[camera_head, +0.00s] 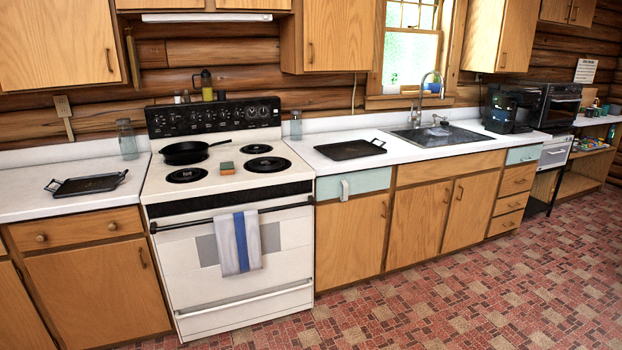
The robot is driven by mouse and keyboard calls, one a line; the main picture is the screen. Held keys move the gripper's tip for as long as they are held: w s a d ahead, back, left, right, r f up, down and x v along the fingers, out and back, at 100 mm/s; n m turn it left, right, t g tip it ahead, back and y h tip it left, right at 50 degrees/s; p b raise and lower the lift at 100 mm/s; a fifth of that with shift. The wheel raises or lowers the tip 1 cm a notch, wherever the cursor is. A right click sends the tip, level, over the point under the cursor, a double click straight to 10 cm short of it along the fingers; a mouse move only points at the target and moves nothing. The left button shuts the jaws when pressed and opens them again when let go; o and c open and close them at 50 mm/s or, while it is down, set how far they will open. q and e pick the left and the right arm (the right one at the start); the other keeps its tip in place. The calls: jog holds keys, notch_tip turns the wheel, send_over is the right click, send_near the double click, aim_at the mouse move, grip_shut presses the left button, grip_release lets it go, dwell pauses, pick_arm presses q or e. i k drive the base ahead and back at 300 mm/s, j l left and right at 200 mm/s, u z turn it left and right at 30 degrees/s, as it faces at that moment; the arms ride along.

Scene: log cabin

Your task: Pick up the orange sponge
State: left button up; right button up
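A small orange sponge with a green layer on top (227,168) lies on the white stove top (211,186), between the burners near the middle. A black frying pan (186,153) sits on the back left burner, its handle pointing right, just behind the sponge. The sponge is fully visible and nothing covers it. Neither of my grippers shows in the head view.
A black tray (86,185) lies on the left counter, and another black tray (350,149) on the right counter. A striped towel (237,243) hangs on the oven handle. Glass jars stand on both sides of the stove. The tiled floor (470,290) in front is clear.

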aim_at(227, 168)
jog(key=i+u, duration=0.15)
jog(key=i, duration=0.25)
jog(key=i+l+u, duration=0.2)
jog(key=i, duration=0.25)
jog(key=i+l+u, duration=0.15)
jog(key=i, duration=0.25)
jog(key=i+l+u, duration=0.2)
jog(key=i, duration=0.2)
